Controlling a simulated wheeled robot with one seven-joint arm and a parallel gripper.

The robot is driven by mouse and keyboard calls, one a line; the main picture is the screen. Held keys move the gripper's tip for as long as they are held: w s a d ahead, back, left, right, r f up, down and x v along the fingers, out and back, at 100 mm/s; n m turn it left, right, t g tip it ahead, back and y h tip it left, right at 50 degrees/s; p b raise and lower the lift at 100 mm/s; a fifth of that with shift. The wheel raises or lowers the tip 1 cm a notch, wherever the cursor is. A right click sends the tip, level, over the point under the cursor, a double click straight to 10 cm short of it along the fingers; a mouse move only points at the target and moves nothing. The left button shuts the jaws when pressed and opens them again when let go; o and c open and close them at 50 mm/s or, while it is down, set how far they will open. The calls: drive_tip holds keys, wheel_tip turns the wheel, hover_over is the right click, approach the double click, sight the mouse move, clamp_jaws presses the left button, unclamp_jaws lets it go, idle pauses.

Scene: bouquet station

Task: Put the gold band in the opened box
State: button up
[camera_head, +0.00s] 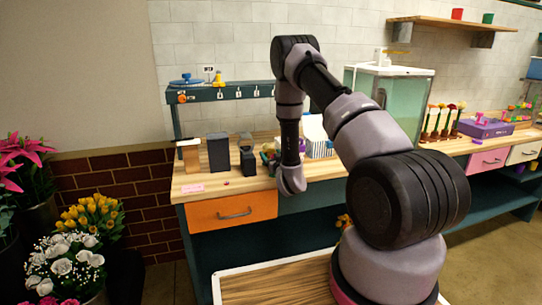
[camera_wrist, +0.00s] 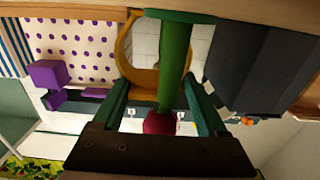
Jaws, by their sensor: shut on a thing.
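In the wrist view the gold band (camera_wrist: 127,52) is a curved yellow-orange loop lying across the space between my two teal fingers. My gripper (camera_wrist: 157,84) is shut on the band. A green peg (camera_wrist: 176,58) with a dark red knob (camera_wrist: 160,122) runs between the fingers, knob toward the camera. The band passes behind it, but I cannot tell whether it encircles the peg. In the head view my gripper is mostly hidden by my arm. A white box (camera_head: 313,128) with blue stripes, seemingly opened, stands just right of my wrist.
Dark upright blocks (camera_head: 218,152) stand left of my gripper on the wooden bench (camera_head: 235,182). A dotted panel (camera_wrist: 75,32) and a purple block (camera_wrist: 48,73) show in the wrist view. The teal rack (camera_head: 240,91) rises behind.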

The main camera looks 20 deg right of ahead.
drive_tip(key=o, duration=1)
drive_tip(key=shift+f, duration=0.15)
drive_tip(key=shift+c, duration=0.2)
drive_tip(key=shift+o, duration=0.7)
drive_tip(key=shift+r, duration=0.2)
